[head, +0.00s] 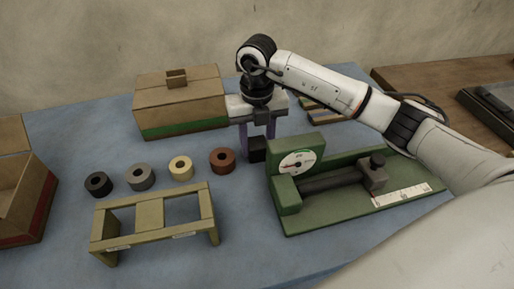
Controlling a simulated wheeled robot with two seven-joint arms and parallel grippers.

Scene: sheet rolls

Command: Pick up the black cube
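The small black cube (257,149) stands on the blue table, behind the green fixture and right of the brown roll. My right gripper (257,148) reaches down from above, with one purple finger on each side of the cube. The fingers are apart and the cube fills most of the gap between them. I cannot tell whether they press on it, or whether the cube is clear of the table. My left gripper is not in view.
A green fixture with a dial (298,162) stands close in front on the right. Several rolls (139,177) lie left, behind a tan rack (150,215). A lidded box (180,100) stands behind left, an open box (22,195) at the left edge. Blue table (215,265) is clear in front.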

